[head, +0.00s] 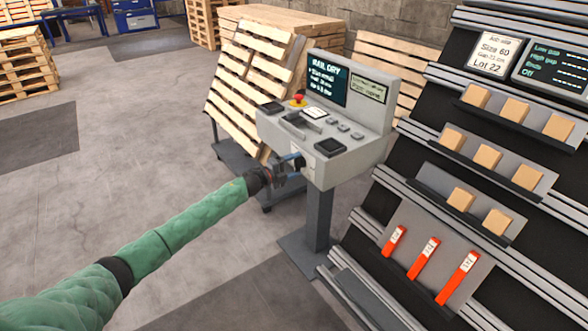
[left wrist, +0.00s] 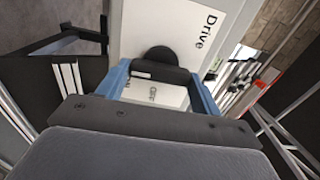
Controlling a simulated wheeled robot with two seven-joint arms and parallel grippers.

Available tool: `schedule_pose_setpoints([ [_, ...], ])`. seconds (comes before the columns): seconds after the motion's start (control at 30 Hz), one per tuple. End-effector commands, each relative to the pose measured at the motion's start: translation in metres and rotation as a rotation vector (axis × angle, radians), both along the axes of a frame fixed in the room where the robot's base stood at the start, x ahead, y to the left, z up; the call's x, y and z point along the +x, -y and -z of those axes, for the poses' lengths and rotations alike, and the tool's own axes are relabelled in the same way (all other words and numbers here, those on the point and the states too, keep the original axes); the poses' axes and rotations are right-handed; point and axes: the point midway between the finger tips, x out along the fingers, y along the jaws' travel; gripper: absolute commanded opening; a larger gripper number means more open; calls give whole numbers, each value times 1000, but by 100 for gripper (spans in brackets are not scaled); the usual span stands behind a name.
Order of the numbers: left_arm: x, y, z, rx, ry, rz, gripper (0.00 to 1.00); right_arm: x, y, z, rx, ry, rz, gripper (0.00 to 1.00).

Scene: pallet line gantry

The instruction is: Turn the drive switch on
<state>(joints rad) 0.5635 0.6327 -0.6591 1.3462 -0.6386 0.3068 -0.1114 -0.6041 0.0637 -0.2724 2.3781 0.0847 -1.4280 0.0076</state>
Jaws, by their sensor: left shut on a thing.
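The control console (head: 330,130) stands on a grey post in the middle of the head view. The drive switch (left wrist: 158,58) is a black knob on a white plate marked "Drive" (left wrist: 195,30) in the left wrist view. My left gripper (head: 297,162) reaches the console's lower front face from the left. In the left wrist view its blue fingers (left wrist: 160,76) lie on either side of the black knob, shut on it. A small label below the knob is partly hidden, so the switch's setting cannot be read. In the head view the gripper hides the switch. My right gripper is out of view.
A sloped rack (head: 400,185) with wooden blocks and orange-red pieces stands close on the right. A cart with leaning pallets (head: 245,90) is behind the console. A red stop button (head: 298,100) sits on the console top.

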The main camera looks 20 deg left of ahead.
Motion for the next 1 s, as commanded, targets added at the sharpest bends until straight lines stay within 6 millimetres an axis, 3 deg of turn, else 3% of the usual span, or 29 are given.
schedule_pose_setpoints([
  [0.57,-1,1,3,29,19,1,43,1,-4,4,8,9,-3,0],
  [0.6,-1,1,3,29,19,1,69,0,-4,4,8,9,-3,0],
  [0.7,-1,0,2,29,20,1,87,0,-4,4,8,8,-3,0],
  [1.0,-1,-1,2,27,20,1,87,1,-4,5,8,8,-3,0],
])
